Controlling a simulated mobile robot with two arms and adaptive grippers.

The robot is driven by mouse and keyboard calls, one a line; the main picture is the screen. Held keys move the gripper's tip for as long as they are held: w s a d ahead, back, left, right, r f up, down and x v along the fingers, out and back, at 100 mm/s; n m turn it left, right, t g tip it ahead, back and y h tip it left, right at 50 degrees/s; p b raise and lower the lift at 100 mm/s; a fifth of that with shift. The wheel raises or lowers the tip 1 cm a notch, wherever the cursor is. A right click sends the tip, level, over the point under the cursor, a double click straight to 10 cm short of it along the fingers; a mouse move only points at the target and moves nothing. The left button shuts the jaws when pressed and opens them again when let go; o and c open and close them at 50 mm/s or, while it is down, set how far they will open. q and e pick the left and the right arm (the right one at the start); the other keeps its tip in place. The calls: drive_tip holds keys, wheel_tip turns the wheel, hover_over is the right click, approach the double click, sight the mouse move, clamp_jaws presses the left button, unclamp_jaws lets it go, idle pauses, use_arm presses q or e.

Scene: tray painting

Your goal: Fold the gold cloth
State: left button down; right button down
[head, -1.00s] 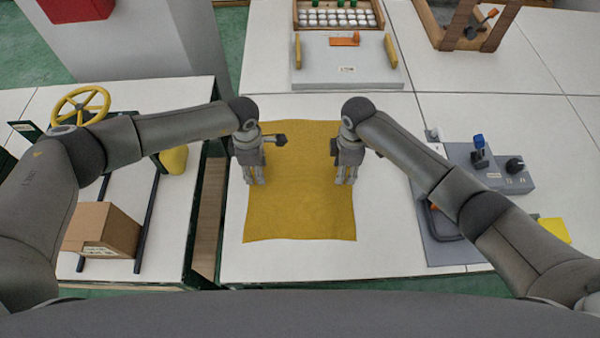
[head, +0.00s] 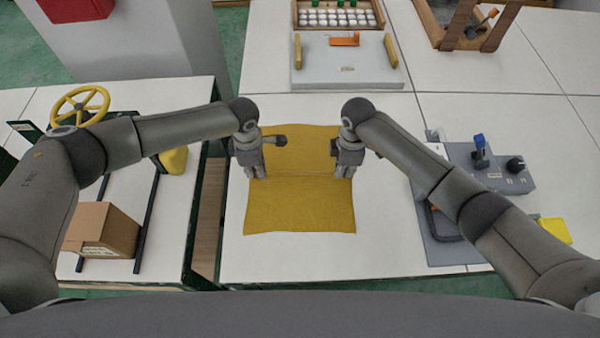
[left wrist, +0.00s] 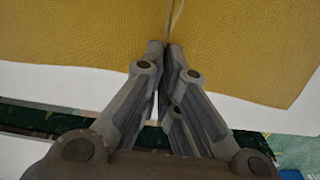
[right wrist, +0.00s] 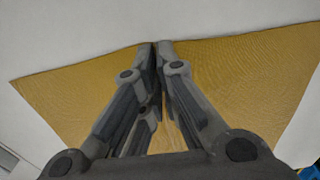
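The gold cloth (head: 300,208) lies on the white table in front of me, with a raised crease running across it between my grippers. My left gripper (head: 257,176) is shut on the cloth near its left edge; in the left wrist view the ridge of cloth (left wrist: 230,45) runs up from the closed fingertips. My right gripper (head: 343,175) is shut on the cloth at its right edge; the right wrist view shows the cloth (right wrist: 235,80) drawn to the closed fingertips. The far part of the cloth lies flat beyond the crease.
A grey board (head: 345,75) with an orange piece and a rack (head: 338,17) stand behind the cloth. A grey panel (head: 465,165) with knobs and a yellow block (head: 555,230) are at right. A cardboard box (head: 103,230) and yellow handwheel (head: 80,105) are at left.

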idle(0.5)
